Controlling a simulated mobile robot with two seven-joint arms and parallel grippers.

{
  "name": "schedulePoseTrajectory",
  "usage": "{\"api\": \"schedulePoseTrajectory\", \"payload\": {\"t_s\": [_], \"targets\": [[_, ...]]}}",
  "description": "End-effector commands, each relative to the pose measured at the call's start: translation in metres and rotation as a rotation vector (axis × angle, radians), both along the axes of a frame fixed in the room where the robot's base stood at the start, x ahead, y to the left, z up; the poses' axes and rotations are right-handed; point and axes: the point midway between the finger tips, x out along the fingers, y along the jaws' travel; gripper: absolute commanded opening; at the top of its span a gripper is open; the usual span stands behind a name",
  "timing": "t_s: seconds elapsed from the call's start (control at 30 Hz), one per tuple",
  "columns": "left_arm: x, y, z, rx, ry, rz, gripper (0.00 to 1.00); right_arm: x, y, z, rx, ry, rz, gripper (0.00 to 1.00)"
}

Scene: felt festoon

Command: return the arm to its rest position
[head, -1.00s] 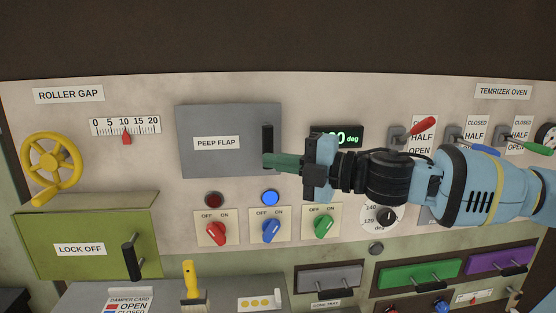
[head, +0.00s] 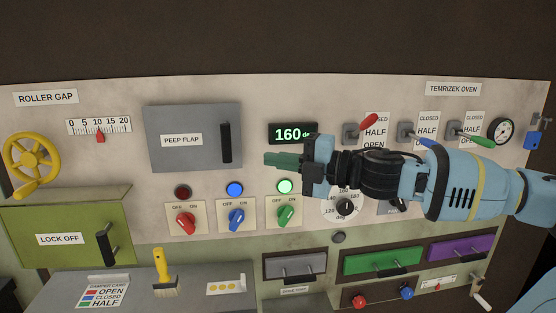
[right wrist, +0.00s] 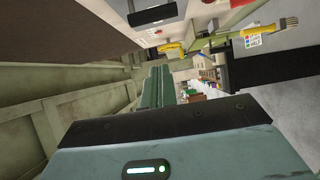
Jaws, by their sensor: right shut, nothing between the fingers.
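My right gripper (head: 268,159) is in the head view, its arm coming in from the right across the oven panel (head: 262,230). Its green fingers are shut and empty, pointing left, just right of the black handle of the grey peep flap (head: 181,140). The closed fingers also show in the right wrist view (right wrist: 159,85). The gripper lies in front of the panel, below the display (head: 293,133) reading 160. The arm covers part of the panel under the red and blue levers. My left gripper is not in view.
A yellow handwheel (head: 30,160) and a green lock-off cover (head: 60,235) are at the left. Red, blue and green knobs sit below the flap; the green lamp (head: 285,186) is lit. A yellow brush (head: 163,272) lies on the grey ledge. Drawers (head: 383,260) are at lower right.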

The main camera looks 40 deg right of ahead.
Motion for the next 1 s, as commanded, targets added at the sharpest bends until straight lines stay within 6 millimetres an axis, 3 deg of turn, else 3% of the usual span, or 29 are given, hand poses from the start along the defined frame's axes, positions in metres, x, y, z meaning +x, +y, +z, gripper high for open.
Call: {"api": "schedulePoseTrajectory", "payload": {"t_s": [0.3, 0.37, 0.47, 0.57, 0.77, 1.0], "targets": [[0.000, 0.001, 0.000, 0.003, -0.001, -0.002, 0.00, 0.000, 0.000, -0.002, 0.005, 0.004, 0.000, 0.00], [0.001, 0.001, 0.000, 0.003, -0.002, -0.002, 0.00, 0.002, 0.000, -0.009, 0.021, 0.016, -0.002, 0.00], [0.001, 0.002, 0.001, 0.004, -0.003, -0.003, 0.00, 0.006, -0.001, -0.037, 0.083, 0.059, -0.010, 0.00], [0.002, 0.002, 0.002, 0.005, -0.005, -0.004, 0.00, 0.010, 0.000, -0.084, 0.182, 0.132, -0.032, 0.00], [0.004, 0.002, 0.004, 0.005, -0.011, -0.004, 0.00, 0.000, 0.006, -0.198, 0.410, 0.315, -0.113, 0.00], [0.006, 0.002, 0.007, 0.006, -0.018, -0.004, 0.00, -0.048, 0.027, -0.331, 0.665, 0.544, -0.261, 0.00]]}}
